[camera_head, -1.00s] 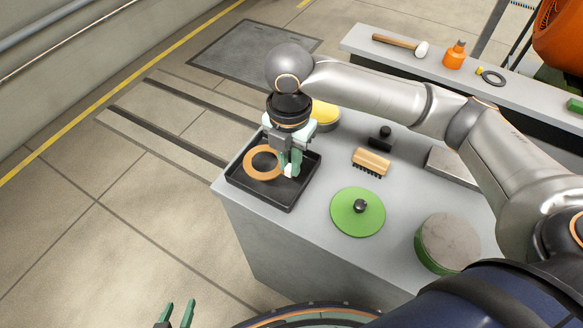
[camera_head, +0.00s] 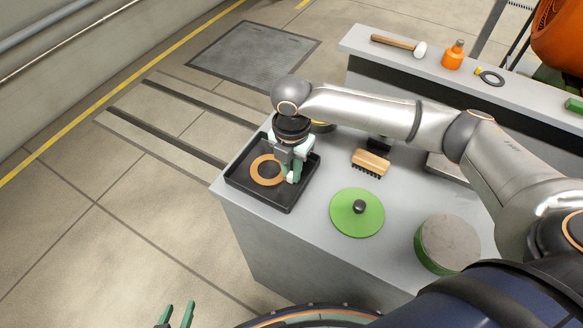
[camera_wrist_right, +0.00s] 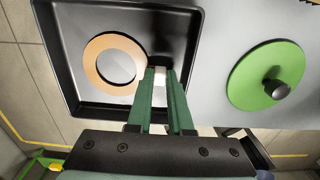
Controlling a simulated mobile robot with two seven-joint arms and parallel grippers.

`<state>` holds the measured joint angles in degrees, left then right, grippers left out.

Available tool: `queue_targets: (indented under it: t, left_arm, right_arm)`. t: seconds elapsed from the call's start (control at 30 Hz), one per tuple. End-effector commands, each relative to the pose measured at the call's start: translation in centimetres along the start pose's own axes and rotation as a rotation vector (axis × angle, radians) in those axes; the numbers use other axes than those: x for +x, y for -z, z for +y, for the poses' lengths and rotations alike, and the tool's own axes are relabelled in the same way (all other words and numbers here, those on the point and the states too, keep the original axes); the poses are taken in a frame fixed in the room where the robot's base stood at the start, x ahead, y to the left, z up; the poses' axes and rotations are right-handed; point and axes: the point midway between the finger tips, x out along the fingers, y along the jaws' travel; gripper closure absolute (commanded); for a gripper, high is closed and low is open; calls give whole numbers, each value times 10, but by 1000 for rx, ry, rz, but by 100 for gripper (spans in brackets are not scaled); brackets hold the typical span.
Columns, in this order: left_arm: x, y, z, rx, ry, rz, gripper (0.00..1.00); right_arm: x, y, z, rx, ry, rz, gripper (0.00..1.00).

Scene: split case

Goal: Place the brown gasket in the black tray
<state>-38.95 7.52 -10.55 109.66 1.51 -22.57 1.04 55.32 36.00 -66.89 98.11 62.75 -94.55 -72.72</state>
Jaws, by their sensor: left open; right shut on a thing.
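The brown gasket (camera_head: 256,179) is a flat ring over the left part of the black tray (camera_head: 238,185), inside its walls. It also shows in the right wrist view (camera_wrist_right: 98,48), above the tray's dark floor (camera_wrist_right: 60,18). My right gripper (camera_head: 292,177) is shut at the gasket's right side, on a small pale piece at its edge. The fingertips show in the right wrist view (camera_wrist_right: 160,78). I cannot tell whether the gasket touches the tray floor. My left gripper (camera_head: 177,315) is open and empty at the bottom edge, away from the table.
A green disc with a black knob (camera_head: 357,221) lies right of the tray. A brush (camera_head: 370,163) and a green-sided round block (camera_head: 448,243) stand further right. A yellow round thing is mostly hidden behind my right gripper. A back shelf holds a hammer (camera_head: 398,43) and an orange bottle (camera_head: 453,55).

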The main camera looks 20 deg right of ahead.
Motion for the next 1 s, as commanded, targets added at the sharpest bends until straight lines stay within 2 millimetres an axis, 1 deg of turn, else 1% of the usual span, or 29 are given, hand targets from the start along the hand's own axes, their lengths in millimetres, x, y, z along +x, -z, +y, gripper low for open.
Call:
queue_targets:
  t: [0.03,0.07,0.3,0.57,0.67,0.77,1.0]
  left_arm:
    - [0,1,0,0,0,0,50]
    - [0,0,0,0,0,0,50]
    - [0,0,0,0,0,0,50]
    - [0,0,0,0,0,1,50]
    - [0,0,0,0,0,1,50]
    - [0,1,0,0,0,1,50]
    - [-2,2,0,0,0,1,50]
  right_arm:
    - [2,0,0,0,2,1,100]
    - [2,0,0,0,1,1,78]
    - [1,0,0,0,1,0,51]
    - [0,0,0,0,0,0,51]
    - [-8,0,0,0,-2,-1,51]
    - [-23,0,1,0,-3,-1,51]
    - [-76,0,1,-1,-4,-2,51]
